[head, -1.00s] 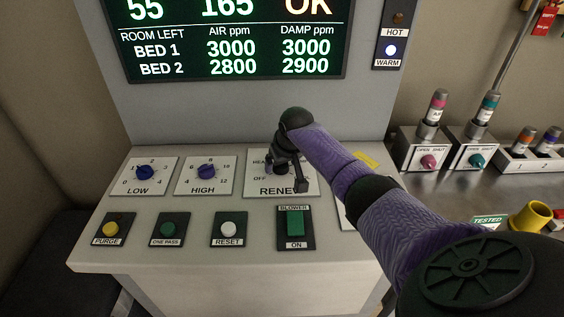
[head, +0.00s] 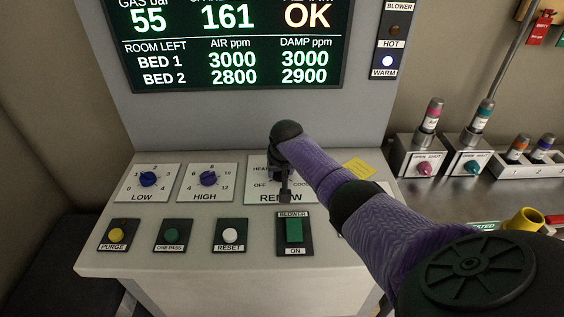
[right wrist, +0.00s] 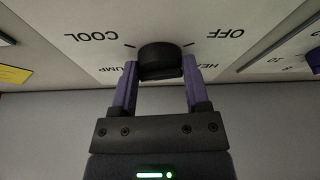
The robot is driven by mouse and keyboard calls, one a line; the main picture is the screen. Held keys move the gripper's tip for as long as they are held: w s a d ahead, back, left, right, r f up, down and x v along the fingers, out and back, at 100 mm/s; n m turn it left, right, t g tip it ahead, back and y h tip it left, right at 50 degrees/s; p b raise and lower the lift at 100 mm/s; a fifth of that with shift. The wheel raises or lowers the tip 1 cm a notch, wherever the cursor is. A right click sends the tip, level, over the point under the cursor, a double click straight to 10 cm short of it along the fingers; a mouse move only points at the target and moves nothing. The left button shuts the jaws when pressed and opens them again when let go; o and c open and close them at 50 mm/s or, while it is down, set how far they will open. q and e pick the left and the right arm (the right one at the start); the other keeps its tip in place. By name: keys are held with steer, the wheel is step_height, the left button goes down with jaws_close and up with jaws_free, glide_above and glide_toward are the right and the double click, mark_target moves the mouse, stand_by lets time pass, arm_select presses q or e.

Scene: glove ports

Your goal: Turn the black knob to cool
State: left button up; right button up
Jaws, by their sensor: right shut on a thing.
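The black knob (right wrist: 160,60) sits on the white RENEW plate (right wrist: 215,20), with COOL, OFF, HEAT and PUMP lettering around it, upside down in the right wrist view. My right gripper (right wrist: 160,78) is shut on the knob, one purple finger at each side. In the head view my right gripper (head: 280,178) and arm cover the knob and part of the RENEW plate (head: 256,194). The knob's pointer cannot be made out. My left gripper is not in view.
Blue LOW (head: 148,179) and HIGH (head: 208,178) knobs are left of the plate. PURGE (head: 117,235), ONE PASS (head: 173,235) and RESET (head: 230,235) buttons and a green BLOWER switch (head: 294,231) are in front. A display (head: 235,45) stands behind.

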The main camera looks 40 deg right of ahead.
steer(key=shift+a+r+m+g+p, duration=0.15)
steer(key=shift+m+g+p, duration=0.2)
steer(key=shift+m, duration=0.55)
steer(key=m, duration=0.1)
steer(key=m+h, duration=0.1)
steer(key=shift+w+f+m+g, duration=0.1)
steer(key=shift+f+m+g, duration=0.1)
steer(key=shift+m+g, duration=0.15)
steer(key=shift+w+f+m+g+h+b, duration=0.1)
steer(key=shift+m+g+h+b, duration=0.25)
steer(key=shift+m+b, duration=0.65)
steer(key=shift+a+m+g+b, duration=0.1)
steer(key=shift+m+g+b, duration=0.45)
steer(key=shift+m, duration=0.8)
steer(key=o, duration=1.3)
steer(key=shift+c, duration=0.2)
steer(key=shift+h, duration=0.25)
